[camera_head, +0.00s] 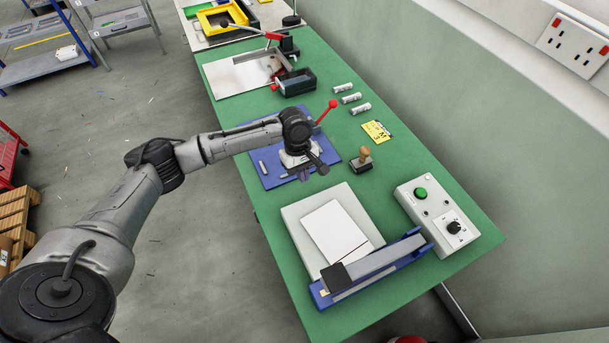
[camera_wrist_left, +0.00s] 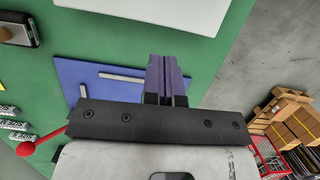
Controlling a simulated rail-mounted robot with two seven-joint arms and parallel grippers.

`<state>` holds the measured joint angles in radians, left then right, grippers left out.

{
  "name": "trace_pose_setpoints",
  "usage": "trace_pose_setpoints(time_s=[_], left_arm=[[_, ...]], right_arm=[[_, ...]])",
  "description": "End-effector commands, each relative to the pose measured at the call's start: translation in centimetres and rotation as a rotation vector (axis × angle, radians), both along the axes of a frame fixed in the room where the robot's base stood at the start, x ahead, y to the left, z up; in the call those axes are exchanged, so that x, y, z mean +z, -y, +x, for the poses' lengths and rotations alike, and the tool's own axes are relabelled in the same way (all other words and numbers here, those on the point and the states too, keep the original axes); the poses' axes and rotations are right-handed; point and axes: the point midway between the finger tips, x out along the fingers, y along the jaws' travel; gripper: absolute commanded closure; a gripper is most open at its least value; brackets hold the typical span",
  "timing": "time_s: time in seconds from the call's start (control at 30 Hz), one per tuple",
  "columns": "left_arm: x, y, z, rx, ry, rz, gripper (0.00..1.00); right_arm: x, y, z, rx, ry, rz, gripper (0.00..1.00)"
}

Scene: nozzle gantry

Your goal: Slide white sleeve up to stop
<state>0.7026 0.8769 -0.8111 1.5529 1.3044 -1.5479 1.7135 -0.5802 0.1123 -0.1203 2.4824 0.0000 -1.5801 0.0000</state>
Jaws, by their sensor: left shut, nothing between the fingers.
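The white sleeve appears to be the flat white rectangle (camera_head: 335,237) lying on a pale grey platform (camera_head: 297,212) in the head view. Its near end reaches toward a long blue and grey bar device (camera_head: 370,272), where the bar hides part of that area. My left gripper (camera_head: 300,175) is above the blue mat, behind the platform and apart from the sleeve. Its fingers (camera_wrist_left: 167,70) are together and empty in the left wrist view. A pale surface edge (camera_wrist_left: 150,12) shows at the top there. My right gripper is not in view.
A wooden-handled stamp (camera_head: 362,160) stands right of my gripper. A control box (camera_head: 437,215) with a green button sits at the right. A red-knobbed lever (camera_head: 332,104) rises close behind my wrist. Three white tubes (camera_head: 351,98) and a yellow card (camera_head: 376,131) lie near the wall.

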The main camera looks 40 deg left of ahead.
Motion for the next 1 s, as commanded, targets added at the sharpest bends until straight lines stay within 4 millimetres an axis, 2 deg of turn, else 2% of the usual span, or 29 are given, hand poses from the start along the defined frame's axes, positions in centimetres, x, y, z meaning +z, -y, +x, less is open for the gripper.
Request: trace_pose_setpoints(time_s=[0.1,0.37,0.63,1.0], left_arm=[[-2.5,0.6,-0.2,-0.001,-0.003,0.000,1.00],[-7.0,1.7,-0.5,-0.001,0.000,0.000,1.00],[-6.9,4.5,-1.5,-0.003,0.002,0.000,1.00],[-7.0,5.5,-1.8,-0.001,0.002,0.002,1.00]], right_arm=[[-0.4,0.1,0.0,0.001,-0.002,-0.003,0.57],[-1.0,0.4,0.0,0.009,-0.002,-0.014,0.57],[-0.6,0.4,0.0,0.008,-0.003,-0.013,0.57],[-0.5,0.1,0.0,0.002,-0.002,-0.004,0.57]])
